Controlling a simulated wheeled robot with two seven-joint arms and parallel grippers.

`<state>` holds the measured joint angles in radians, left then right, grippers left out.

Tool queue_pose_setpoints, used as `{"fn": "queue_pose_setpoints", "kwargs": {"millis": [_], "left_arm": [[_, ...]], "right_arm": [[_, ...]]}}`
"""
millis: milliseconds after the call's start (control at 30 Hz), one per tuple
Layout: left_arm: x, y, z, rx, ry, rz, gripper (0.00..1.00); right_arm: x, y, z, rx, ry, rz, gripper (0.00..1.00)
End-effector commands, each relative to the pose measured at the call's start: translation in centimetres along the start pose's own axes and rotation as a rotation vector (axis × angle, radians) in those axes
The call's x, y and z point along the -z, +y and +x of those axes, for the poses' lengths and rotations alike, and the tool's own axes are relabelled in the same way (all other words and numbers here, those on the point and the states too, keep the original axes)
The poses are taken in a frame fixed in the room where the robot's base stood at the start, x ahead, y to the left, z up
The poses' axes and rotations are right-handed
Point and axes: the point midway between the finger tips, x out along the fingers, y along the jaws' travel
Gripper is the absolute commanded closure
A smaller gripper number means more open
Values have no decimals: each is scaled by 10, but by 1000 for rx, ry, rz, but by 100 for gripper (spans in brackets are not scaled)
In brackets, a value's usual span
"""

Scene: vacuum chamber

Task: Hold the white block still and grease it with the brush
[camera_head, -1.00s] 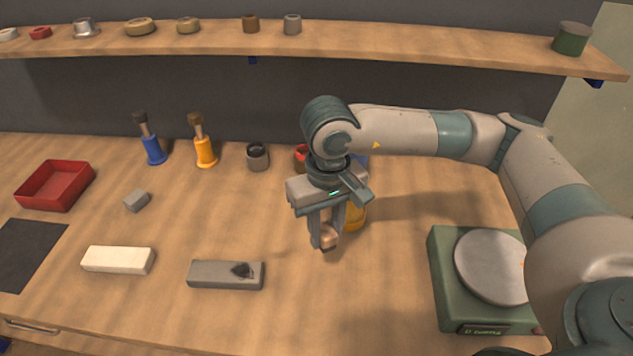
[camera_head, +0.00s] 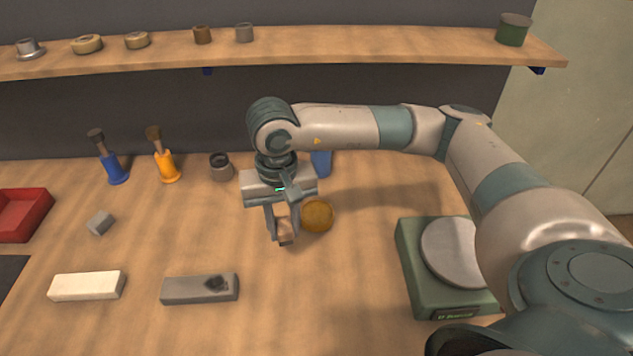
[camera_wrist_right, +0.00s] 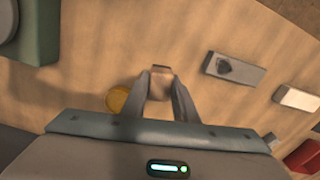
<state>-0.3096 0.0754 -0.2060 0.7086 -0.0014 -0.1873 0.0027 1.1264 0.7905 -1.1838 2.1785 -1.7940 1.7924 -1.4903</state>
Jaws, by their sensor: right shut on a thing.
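The white block (camera_head: 87,286) lies flat on the table at the front left; it also shows at the right edge of the wrist view (camera_wrist_right: 298,98). Two upright brushes with dark tips stand at the back left: a blue brush (camera_head: 113,165) and an orange brush (camera_head: 165,161). My right gripper (camera_head: 282,236) points down, right of the white block and apart from it. It is shut on a small tan piece (camera_wrist_right: 159,80) with a dark end; I cannot tell what the piece is. My left gripper is not in view.
A grey block (camera_head: 190,290) with a dark smear lies between the white block and my right gripper. A yellow round thing (camera_head: 319,216) is close beside the gripper. A green scale (camera_head: 410,262) stands right. A red tray (camera_head: 40,207) and small grey cube (camera_head: 99,222) are left.

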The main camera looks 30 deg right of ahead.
Motion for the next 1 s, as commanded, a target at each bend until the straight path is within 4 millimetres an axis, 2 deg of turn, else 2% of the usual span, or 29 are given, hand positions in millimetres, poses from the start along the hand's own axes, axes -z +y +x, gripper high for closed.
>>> {"fn": "queue_pose_setpoints", "kwargs": {"millis": [33, 267, 400, 600, 800, 1000], "left_arm": [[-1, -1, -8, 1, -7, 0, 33], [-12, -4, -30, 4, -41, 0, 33], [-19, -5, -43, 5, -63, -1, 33], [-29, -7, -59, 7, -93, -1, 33], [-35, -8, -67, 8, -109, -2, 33], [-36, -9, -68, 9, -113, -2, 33]], "right_arm": [[9, 2, -2, -2, -4, 102, 92], [60, 18, 8, -4, -3, 693, 92], [91, 38, 19, -6, -3, 1079, 92], [126, 73, 37, -7, 0, 1567, 92], [144, 98, 49, -3, 1, 1852, 92], [148, 104, 54, -2, 0, 1926, 92]]}}
